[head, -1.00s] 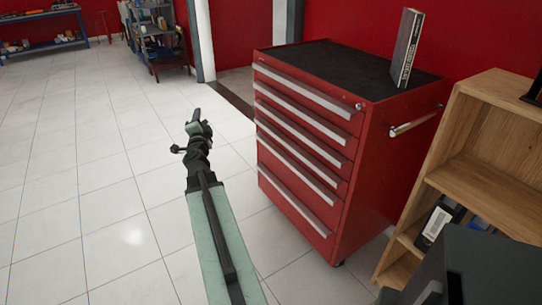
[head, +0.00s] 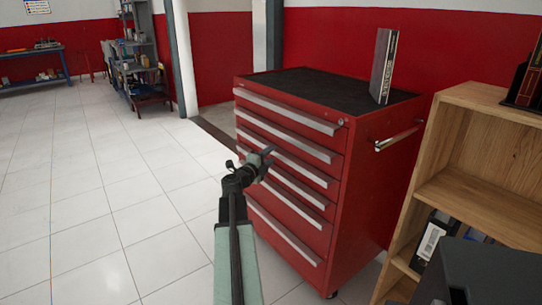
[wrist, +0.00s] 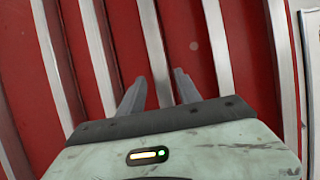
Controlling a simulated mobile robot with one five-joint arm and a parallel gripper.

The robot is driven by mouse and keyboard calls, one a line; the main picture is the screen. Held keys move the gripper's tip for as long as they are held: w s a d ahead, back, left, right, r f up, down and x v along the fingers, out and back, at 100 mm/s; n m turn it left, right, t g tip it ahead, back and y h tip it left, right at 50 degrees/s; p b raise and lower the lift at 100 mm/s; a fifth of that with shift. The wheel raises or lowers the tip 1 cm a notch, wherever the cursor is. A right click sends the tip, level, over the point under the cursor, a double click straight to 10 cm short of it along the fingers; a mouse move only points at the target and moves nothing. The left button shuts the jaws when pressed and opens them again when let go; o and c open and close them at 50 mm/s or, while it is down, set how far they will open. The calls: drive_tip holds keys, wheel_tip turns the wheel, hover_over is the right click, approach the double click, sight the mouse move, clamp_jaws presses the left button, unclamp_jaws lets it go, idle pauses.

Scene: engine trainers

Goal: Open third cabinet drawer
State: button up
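The red cabinet (head: 365,190) has several stacked drawers with long pale metal handles, and all of them look closed. The third drawer's handle (head: 305,172) is partly hidden behind my gripper (head: 267,154) in the head view. My gripper is in front of the cabinet's drawer face, with its fingers pointing toward it. In the wrist view, the two fingers of my gripper (wrist: 160,77) are apart and empty. The handles run up and down that picture, and one handle strip (wrist: 153,40) lies between the fingertips. I cannot tell any contact.
A dark binder or book (head: 384,66) stands on the cabinet's black top. A side bar (head: 398,138) sticks out from the cabinet's right side. A wooden shelf (head: 480,165) stands close on the right. The tiled floor (head: 95,215) at left is open.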

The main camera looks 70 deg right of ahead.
drive_tip(key=shift+s+d, duration=0.15)
drive_tip(key=shift+d, duration=0.55)
drive_tip(key=shift+c, duration=0.3)
drive_tip(key=shift+a, duration=0.1)
clamp_jaws()
drive_tip(key=shift+s, duration=0.1)
idle(0.4)
